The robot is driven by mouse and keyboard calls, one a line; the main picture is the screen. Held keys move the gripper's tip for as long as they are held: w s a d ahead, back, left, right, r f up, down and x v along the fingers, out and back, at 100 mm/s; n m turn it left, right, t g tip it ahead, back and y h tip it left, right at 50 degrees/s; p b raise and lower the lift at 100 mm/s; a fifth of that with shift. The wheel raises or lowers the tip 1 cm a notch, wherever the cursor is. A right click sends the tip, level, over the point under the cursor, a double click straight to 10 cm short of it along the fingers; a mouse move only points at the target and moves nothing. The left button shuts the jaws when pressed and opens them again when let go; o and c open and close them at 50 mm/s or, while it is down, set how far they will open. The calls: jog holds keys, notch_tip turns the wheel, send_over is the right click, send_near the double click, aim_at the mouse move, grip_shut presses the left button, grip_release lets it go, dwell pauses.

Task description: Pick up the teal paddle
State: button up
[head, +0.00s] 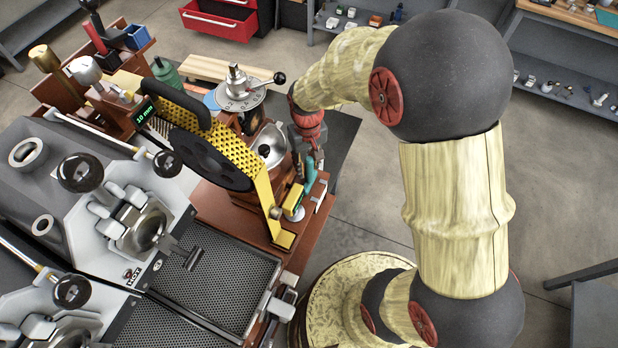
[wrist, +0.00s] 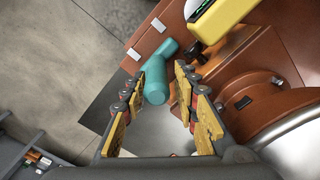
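The teal paddle (wrist: 156,78) shows in the wrist view as a smooth rounded piece with a bent end, near the edge of a reddish-brown surface. In the head view the teal paddle (head: 309,172) is partly hidden below my gripper and beside the yellow perforated part. My gripper (wrist: 158,84) is open, with one finger on each side of the paddle. A gap shows between the paddle and each finger, and I cannot tell how deep it sits between them. In the head view my gripper (head: 309,148) is small and points down at the paddle.
The yellow perforated machine part (head: 230,150) stands close left of my gripper. A round dial with a black-knobbed lever (head: 241,92) is behind it. A wooden rack of tools (head: 110,85) is at the back left. Open floor (head: 370,190) lies to the right.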

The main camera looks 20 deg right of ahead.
aim_at(309, 173)
jog(key=f, duration=0.2)
jog(key=f+b, duration=0.1)
jog(key=f, duration=0.1)
jog(key=shift+s+d+f, duration=0.1)
jog(key=shift+s+d, duration=0.05)
jog(key=shift+s, duration=0.05)
jog(key=shift+w+f, duration=0.1)
jog(key=shift+f, duration=0.35)
jog(key=shift+c, duration=0.2)
jog(key=c, duration=0.7)
grip_shut()
